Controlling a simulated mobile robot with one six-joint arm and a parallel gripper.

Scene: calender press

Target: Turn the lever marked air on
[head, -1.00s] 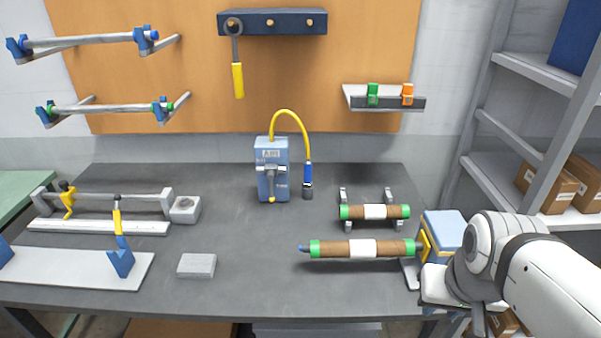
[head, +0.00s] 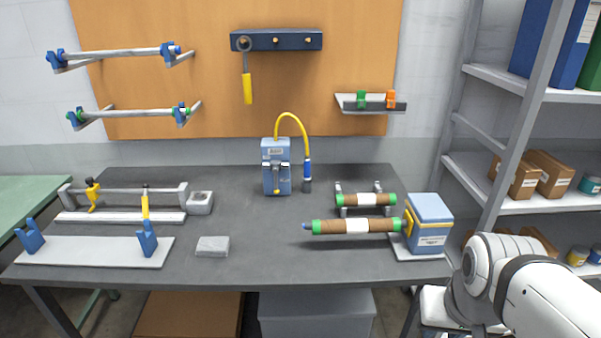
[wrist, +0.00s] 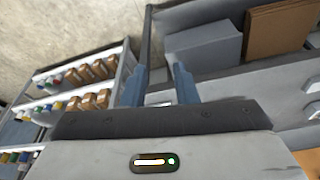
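A light-blue box (head: 269,184) stands at the back middle of the table, with a small lever (head: 277,165) across its front; any lettering is too small to read. A yellow hose (head: 291,114) arches from its top to a blue nozzle (head: 307,172) on its right. In the head view my arm is at the lower right, far from the box, and its fingers are hidden. In the wrist view my gripper (wrist: 161,82) shows two blue-grey fingers apart with nothing between them.
A roll with green ends (head: 357,226) juts from a blue block (head: 430,222) at the table's right. A second roll (head: 366,199) lies behind it. A grey block (head: 213,246) and a white stand (head: 95,251) are left. Shelves (head: 520,198) stand right. The table's front middle is clear.

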